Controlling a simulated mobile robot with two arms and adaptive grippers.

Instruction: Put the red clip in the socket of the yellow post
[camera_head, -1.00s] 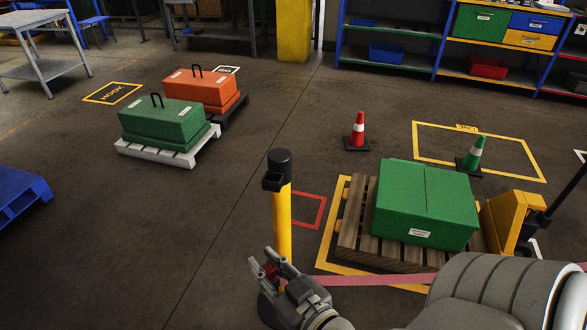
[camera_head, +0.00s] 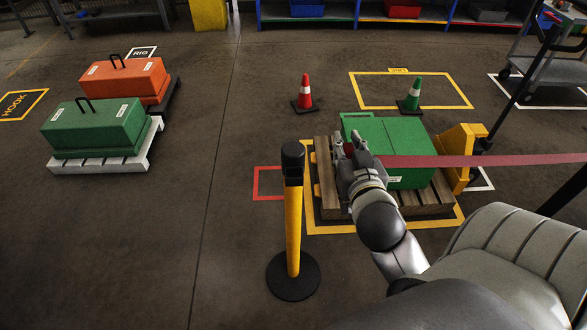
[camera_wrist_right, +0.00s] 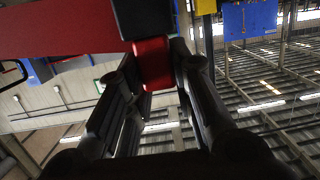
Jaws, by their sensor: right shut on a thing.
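The yellow post (camera_head: 293,230) stands upright on a round black base, with a black head (camera_head: 292,158) on top. My right gripper (camera_head: 352,146) is to the right of the post's head, apart from it in the picture. It is shut on the red clip (camera_wrist_right: 153,65), which shows between the fingers in the right wrist view. The clip is mostly hidden by the fingers in the head view. A red belt (camera_head: 480,160) runs from the gripper to the right. A dark block covers the clip's upper end in the wrist view; I cannot tell what it is. My left gripper is out of view.
A green crate (camera_head: 405,175) sits on a wooden pallet (camera_head: 330,196) behind my right arm, beside a yellow fixture (camera_head: 462,150). A red cone (camera_head: 305,92) and a green cone (camera_head: 412,95) stand behind.

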